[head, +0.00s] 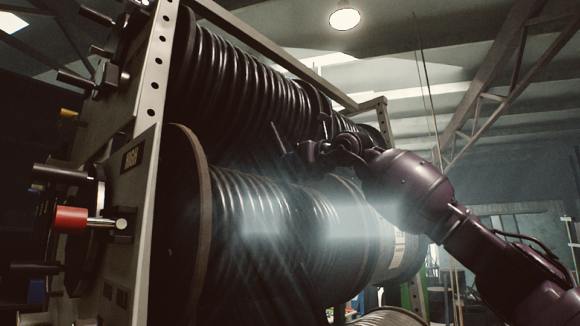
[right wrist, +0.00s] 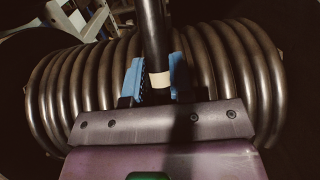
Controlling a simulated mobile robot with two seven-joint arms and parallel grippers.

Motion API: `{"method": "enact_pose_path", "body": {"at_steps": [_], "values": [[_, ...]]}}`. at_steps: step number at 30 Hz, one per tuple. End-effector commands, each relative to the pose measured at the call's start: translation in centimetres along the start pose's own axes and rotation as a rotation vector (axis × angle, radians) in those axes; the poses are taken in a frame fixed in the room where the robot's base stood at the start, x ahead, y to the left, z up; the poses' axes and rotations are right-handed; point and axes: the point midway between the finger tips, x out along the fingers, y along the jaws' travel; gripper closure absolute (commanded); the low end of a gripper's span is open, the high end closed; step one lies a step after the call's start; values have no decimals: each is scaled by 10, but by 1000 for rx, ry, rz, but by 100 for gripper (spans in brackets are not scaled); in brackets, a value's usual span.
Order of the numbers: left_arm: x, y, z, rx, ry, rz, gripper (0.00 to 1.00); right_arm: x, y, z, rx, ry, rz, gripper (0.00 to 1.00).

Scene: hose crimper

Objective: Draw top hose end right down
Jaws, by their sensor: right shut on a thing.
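The top reel (head: 235,75) carries several turns of black hose in a metal frame. My right gripper (head: 295,152) is in front of it, near the gap above the lower reel. In the right wrist view, the black hose end (right wrist: 152,35) runs down between the blue finger pads of my right gripper (right wrist: 158,80). The gripper is shut on this hose end at a pale band. Wound hose turns (right wrist: 95,75) lie behind it, to both sides. In the head view the gripped part is dark and hard to make out. My left gripper is out of view.
The lower reel (head: 270,225) with more black hose sits directly below. The frame's upright (head: 150,110) and a red-ended handle (head: 72,218) stand at the left. Another frame post (head: 386,122) stands behind my right arm. Open room lies at the right.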

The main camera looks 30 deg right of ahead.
Motion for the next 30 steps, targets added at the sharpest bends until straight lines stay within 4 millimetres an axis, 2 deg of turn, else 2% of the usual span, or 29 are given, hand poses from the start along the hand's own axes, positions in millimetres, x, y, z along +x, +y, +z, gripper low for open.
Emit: {"method": "enact_pose_path", "body": {"at_steps": [1, 9, 21, 22, 24, 26, 30], "values": [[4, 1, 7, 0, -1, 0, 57, -2, 0, -8, -1, 1, 1, 100], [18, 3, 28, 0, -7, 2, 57, -12, 0, -33, -1, 6, 2, 100], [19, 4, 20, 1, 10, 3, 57, -15, 0, -32, -1, 4, 1, 100], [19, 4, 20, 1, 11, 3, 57, -15, 0, -32, -1, 4, 1, 74], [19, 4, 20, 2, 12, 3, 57, -15, 0, -32, -1, 3, 1, 63], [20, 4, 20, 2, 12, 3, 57, -15, 0, -32, -1, 4, 1, 54], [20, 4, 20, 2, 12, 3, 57, -15, 0, -32, -1, 4, 1, 53]]}}
